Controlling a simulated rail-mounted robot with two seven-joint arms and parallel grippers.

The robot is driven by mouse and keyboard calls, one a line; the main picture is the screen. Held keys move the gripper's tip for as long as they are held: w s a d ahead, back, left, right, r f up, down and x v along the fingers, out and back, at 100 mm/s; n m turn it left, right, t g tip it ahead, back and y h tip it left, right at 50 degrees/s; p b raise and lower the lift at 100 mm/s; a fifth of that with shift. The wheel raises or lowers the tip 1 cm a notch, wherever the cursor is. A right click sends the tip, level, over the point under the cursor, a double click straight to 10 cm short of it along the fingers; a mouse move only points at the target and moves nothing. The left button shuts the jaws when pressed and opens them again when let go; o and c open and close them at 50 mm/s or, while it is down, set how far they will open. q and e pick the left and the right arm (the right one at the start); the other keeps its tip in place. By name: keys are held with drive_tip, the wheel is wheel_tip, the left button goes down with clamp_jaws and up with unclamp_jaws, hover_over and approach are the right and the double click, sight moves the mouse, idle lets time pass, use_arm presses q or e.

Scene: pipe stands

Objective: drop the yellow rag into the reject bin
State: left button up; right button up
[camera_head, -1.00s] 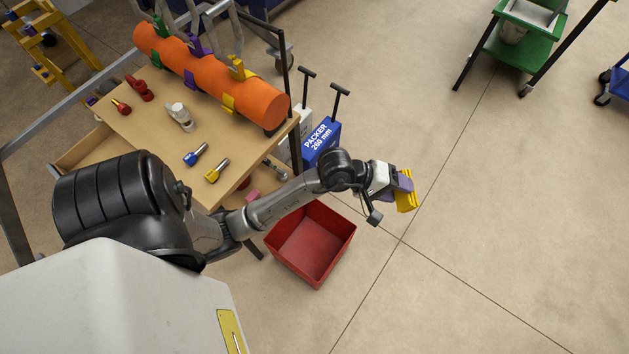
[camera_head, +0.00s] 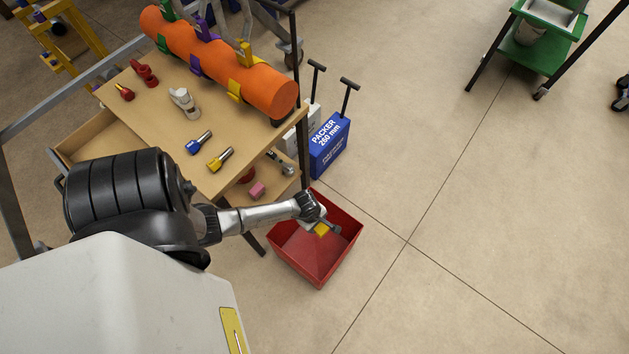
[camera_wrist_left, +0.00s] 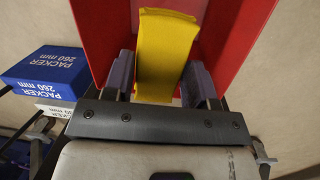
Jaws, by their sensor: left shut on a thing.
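The yellow rag (camera_wrist_left: 165,55) hangs between the two purple fingers of my left gripper (camera_wrist_left: 160,82) in the left wrist view. My left gripper is shut on it. In the head view the rag (camera_head: 322,229) is a small yellow patch over the red bin (camera_head: 341,268), next to the wrist. The bin stands open on the floor, and its red walls (camera_wrist_left: 100,30) surround the rag in the left wrist view. The gripper's fingers are mostly hidden by the wrist in the head view. My right gripper is not in view.
A wooden table (camera_head: 150,112) with an orange pipe (camera_head: 225,68), bolts and tools stands left of the bin. A blue packer box (camera_head: 329,146) and a white one stand behind the bin. A green cart (camera_head: 535,45) is far right.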

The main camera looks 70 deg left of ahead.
use_arm(q)
drive_tip(key=shift+w+a+n+g, duration=0.1)
drive_tip(key=shift+n+g, duration=0.3)
drive_tip(key=shift+n, duration=0.1)
drive_tip(key=shift+f+h, duration=0.2)
drive_tip(key=shift+h, duration=0.1)
wheel_tip(320, 180, down, 8)
drive_tip(key=b, duration=0.8)
drive_tip(key=shift+r, duration=0.1)
drive_tip(key=o, duration=1.2)
drive_tip(key=shift+o, duration=0.2)
wheel_tip(320, 180, up, 5)
drive_tip(key=p, duration=0.5)
drive_tip(key=shift+r+p, duration=1)
drive_tip(key=shift+r, duration=0.05)
